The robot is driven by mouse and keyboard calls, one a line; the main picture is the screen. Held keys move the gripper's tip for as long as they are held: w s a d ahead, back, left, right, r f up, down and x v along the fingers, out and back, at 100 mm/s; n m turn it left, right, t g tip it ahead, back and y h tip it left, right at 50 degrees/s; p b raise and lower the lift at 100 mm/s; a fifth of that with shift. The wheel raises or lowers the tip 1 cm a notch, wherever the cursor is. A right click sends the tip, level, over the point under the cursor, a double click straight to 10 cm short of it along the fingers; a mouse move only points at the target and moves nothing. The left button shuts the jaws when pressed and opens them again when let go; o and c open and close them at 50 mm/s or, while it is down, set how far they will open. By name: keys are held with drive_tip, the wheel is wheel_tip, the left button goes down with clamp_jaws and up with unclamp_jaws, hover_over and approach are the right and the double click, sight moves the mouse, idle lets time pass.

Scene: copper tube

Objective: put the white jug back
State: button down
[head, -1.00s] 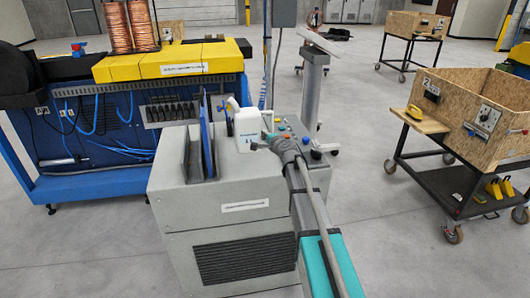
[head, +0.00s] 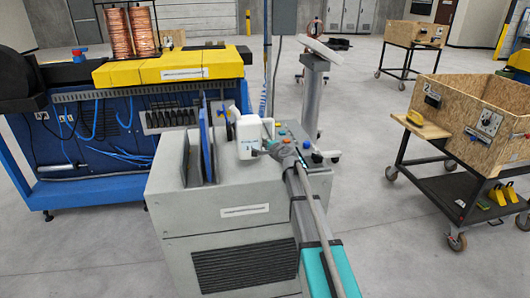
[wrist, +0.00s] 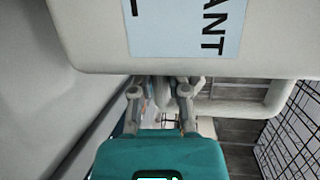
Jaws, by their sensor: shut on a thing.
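The white jug (head: 247,136) shows over the top of the grey machine cabinet, just right of the blue upright plate. It looks upright, with a pale blue label on its side. My gripper (head: 266,149) is at the jug's lower right side. In the wrist view the jug's body (wrist: 200,60) and label (wrist: 185,25) fill the top, and its handle (wrist: 250,108) runs behind my fingers. My gripper (wrist: 160,92) is shut on the jug, with the fingertips partly hidden beneath its body. Whether the jug's base touches the cabinet top is unclear.
The grey cabinet (head: 225,235) carries upright plates, including the blue plate (head: 207,145), close left of the jug. Coloured buttons (head: 300,147) sit to the right. A blue bench with copper spools (head: 118,32) stands behind left. A wooden crate cart (head: 465,125) stands at right.

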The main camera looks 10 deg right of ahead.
drive_tip(key=shift+w+d+f+b, duration=0.1)
drive_tip(key=shift+w+f+b, duration=0.05)
drive_tip(key=shift+f+b, duration=1.5)
drive_tip(key=shift+f, duration=0.25)
drive_tip(key=c, duration=0.6)
unclamp_jaws()
drive_tip(key=shift+r, duration=0.25)
drive_tip(key=p+v, duration=0.2)
drive_tip(key=v, duration=1)
